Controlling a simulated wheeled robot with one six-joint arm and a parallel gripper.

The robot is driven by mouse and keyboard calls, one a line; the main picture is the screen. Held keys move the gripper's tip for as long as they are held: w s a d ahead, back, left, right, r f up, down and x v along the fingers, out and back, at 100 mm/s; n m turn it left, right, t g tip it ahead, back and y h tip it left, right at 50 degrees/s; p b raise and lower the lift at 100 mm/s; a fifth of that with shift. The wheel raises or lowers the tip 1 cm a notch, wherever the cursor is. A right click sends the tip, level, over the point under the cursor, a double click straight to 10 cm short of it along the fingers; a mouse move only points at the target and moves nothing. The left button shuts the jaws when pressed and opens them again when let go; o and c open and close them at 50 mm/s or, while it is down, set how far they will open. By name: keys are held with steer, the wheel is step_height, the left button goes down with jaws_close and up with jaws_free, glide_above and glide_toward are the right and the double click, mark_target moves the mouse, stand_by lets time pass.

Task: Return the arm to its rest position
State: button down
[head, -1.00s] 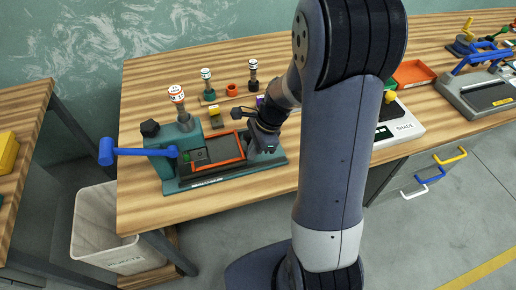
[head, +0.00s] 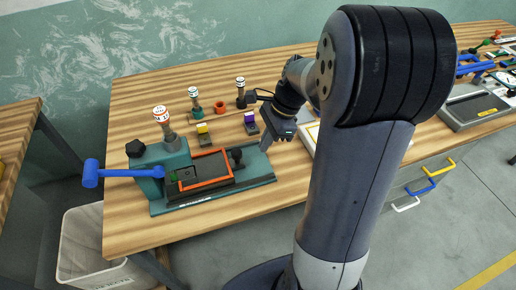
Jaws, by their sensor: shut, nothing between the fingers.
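My arm reaches up from the lower middle and bends over the wooden bench (head: 240,222). My gripper (head: 284,138) points down at the arm's far end, just right of the teal press fixture (head: 222,193). It is shut, and nothing shows held in it. Its fingertips are small and dark in this view. The fixture has a blue handle (head: 93,173) at its left and an orange-red frame (head: 207,169) on its bed. My upper arm hides part of the bench behind it.
Stamp-like tools with a red-and-white top (head: 161,114) and white tops (head: 240,82) stand behind the fixture. A yellow-topped block (head: 202,129), a purple-topped block (head: 250,118) and a red ring (head: 220,106) are near. A pale bin (head: 85,240) stands on the floor, lower left.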

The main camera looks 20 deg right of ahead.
steer(key=shift+d+r, duration=0.15)
steer(key=shift+r, duration=0.05)
steer(key=x, duration=0.9)
steer(key=shift+f, duration=0.15)
steer(key=a, duration=0.3)
steer(key=shift+f, duration=0.4)
steer(key=shift+a, duration=0.45)
steer(key=shift+s+r, duration=0.1)
